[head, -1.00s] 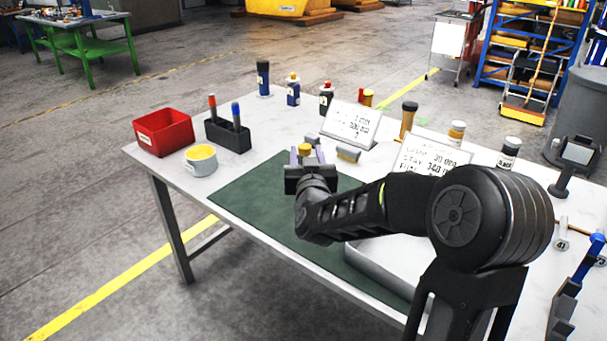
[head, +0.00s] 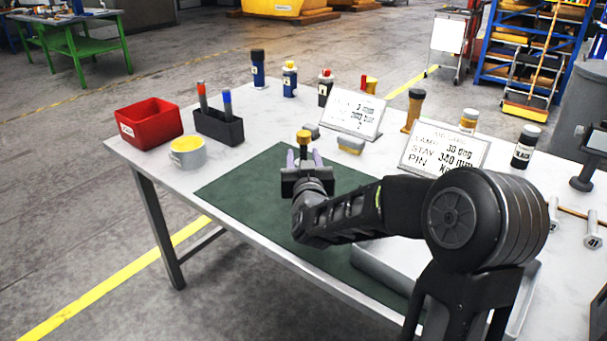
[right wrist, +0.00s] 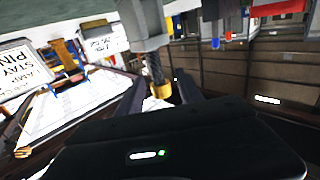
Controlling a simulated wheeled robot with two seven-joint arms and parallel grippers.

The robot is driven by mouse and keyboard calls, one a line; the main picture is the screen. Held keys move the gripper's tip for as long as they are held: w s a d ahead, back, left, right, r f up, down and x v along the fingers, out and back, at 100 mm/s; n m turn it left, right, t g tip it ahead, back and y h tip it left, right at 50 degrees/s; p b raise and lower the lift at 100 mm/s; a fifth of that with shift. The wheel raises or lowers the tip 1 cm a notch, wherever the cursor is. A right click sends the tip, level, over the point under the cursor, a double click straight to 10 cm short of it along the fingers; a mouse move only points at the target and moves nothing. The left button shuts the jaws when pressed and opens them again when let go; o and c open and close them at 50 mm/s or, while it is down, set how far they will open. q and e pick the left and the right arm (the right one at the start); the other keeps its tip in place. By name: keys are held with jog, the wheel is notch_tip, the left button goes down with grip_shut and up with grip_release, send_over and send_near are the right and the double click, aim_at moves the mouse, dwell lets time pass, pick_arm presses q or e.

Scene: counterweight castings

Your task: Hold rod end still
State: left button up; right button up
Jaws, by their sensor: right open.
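The rod end appears to be the brass-coloured piece (head: 303,138) just beyond my right gripper (head: 304,159) in the head view. In the right wrist view a grey fitting (right wrist: 143,25) carries a threaded stem with a brass-coloured collar (right wrist: 161,90). The collar shows between the two dark fingers of my right gripper (right wrist: 158,98). My right gripper is open, with a gap on both sides; I see no clear contact. Its body hides the lower part of the piece in the head view. My left gripper is out of view.
A green mat (head: 235,192) lies on the white table (head: 270,103). Two sign plates (head: 352,113) (head: 443,151) and several bottles stand behind. A grey tray (head: 385,265) lies under my arm.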

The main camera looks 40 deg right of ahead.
jog(key=shift+x, duration=1.3)
jog(key=shift+w+d, duration=0.1)
jog(key=shift+d, duration=0.05)
jog(key=p+x, duration=0.1)
jog(key=x, duration=0.4)
jog(key=shift+d+f, duration=0.1)
jog(key=shift+d, duration=0.05)
jog(key=shift+c, duration=0.2)
grip_shut()
dwell(0.6)
